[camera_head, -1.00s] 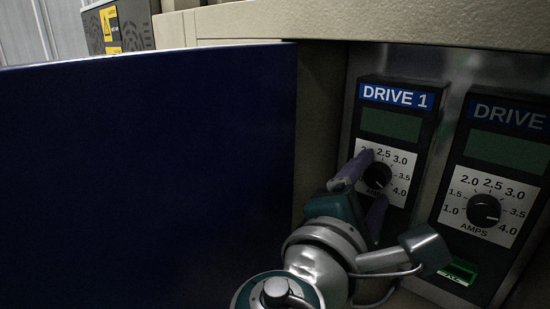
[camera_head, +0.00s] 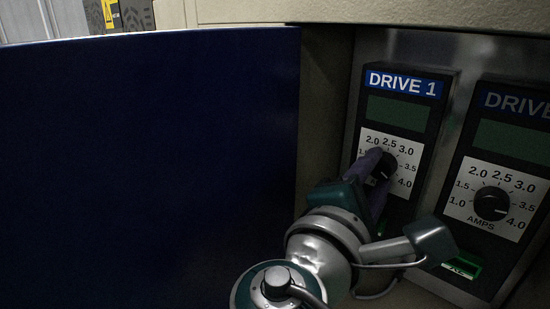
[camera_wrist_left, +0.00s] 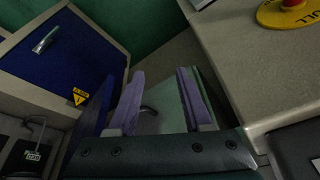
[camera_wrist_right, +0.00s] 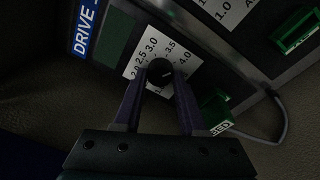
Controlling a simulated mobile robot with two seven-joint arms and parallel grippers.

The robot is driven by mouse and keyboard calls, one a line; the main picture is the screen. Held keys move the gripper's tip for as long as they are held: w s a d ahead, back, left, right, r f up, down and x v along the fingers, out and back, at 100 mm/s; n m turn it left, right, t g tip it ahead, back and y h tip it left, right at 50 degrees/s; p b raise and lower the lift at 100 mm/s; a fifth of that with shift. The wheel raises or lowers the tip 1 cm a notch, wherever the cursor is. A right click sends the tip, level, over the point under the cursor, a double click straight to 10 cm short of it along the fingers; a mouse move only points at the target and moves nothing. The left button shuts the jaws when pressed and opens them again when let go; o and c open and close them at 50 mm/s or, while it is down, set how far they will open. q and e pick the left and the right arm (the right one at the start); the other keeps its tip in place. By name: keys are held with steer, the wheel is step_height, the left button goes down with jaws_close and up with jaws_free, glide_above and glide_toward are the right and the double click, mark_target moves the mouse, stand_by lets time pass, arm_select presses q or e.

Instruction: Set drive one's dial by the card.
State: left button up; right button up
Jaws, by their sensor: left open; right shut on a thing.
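Drive one (camera_head: 400,110) is a dark unit with a blue DRIVE 1 label. Its black dial (camera_head: 385,164) sits on a white scale plate marked in amps. My right gripper (camera_head: 377,172) reaches up from below and covers part of the scale. In the right wrist view, the dial (camera_wrist_right: 160,72) lies between the two purple fingertips, and the jaws are shut on it. I cannot read the pointer surely. My left gripper (camera_wrist_left: 160,85) is open and empty, away from the drives. I cannot make out the card in any view.
A second drive (camera_head: 507,145) with a like dial stands to the right. A large dark blue panel (camera_head: 150,170) fills the left.

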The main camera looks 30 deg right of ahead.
jaws_close()
steer(key=shift+r+n+p, duration=0.1)
steer(key=shift+n+p, duration=0.2)
steer(key=shift+p, duration=0.05)
steer(key=n+p, duration=0.2)
steer(key=shift+r+p, duration=0.15)
steer(key=shift+p, duration=0.2)
steer(key=shift+n+g+p, duration=0.3)
steer(key=shift+n+p, duration=0.5)
steer(key=shift+n, duration=0.4)
steer(key=shift+n+p, duration=0.55)
steer(key=shift+n, duration=0.25)
steer(key=shift+f, duration=0.2)
